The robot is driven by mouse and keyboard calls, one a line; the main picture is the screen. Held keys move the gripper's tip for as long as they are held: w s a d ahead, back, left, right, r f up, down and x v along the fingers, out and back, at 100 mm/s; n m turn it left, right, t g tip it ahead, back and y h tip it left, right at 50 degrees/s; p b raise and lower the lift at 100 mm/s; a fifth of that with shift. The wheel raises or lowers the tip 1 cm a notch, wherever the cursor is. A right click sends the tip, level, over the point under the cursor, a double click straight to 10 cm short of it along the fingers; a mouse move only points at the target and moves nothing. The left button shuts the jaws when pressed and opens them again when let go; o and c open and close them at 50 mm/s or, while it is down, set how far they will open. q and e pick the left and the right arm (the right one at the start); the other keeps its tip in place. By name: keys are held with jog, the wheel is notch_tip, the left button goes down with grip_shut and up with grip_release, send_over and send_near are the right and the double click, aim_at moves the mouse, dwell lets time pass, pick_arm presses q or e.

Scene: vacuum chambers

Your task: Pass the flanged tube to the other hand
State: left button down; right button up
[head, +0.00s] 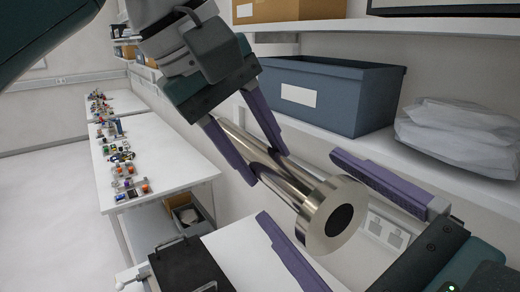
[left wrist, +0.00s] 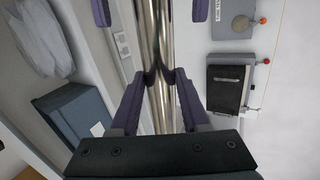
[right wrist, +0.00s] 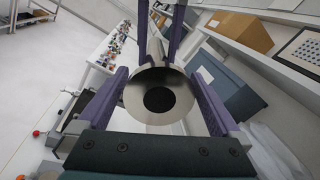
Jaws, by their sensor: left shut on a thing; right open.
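The flanged tube (head: 283,178) is shiny metal, with a wide round flange and a dark bore at its near end. My left gripper (head: 260,168) is shut on the tube's shaft from above; the left wrist view shows the shaft (left wrist: 155,60) running between its fingers (left wrist: 160,95). My right gripper (head: 322,212) is open, with one purple finger on each side of the flange end in the head view. In the right wrist view the flange (right wrist: 158,95) faces the camera between the open fingers (right wrist: 160,92). Whether either right finger touches it cannot be told.
A blue-grey bin (head: 335,100) and white plastic bags (head: 458,138) sit on a wall shelf behind the grippers. A white table (head: 150,170) with several small parts runs along the left. A black-topped box (head: 190,268) stands low in front.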

pick_arm(q)
jog(key=shift+r, duration=0.1)
pick_arm(e)
jog(key=v, duration=1.1)
jog(key=s+a+n+g+y, duration=0.1)
jog(key=a+n+g+y, duration=0.2)
jog(key=n, duration=0.5)
notch_tip(320, 180, down, 10)
jog(key=s+d+n+g+h, duration=0.2)
jog(key=n+g+h, duration=0.35)
jog(key=n, duration=0.75)
jog(key=s+d+f+n+g+h, duration=0.3)
jog(key=s+d+n+g+h, duration=0.1)
jog(key=d, duration=0.5)
jog(key=shift+s+d+f+n+h, duration=0.25)
jog(key=shift+s+d+n+h, duration=0.25)
jog(key=shift+h, duration=0.75)
jog(key=shift+s+a, duration=0.1)
jog(key=shift+a, duration=0.05)
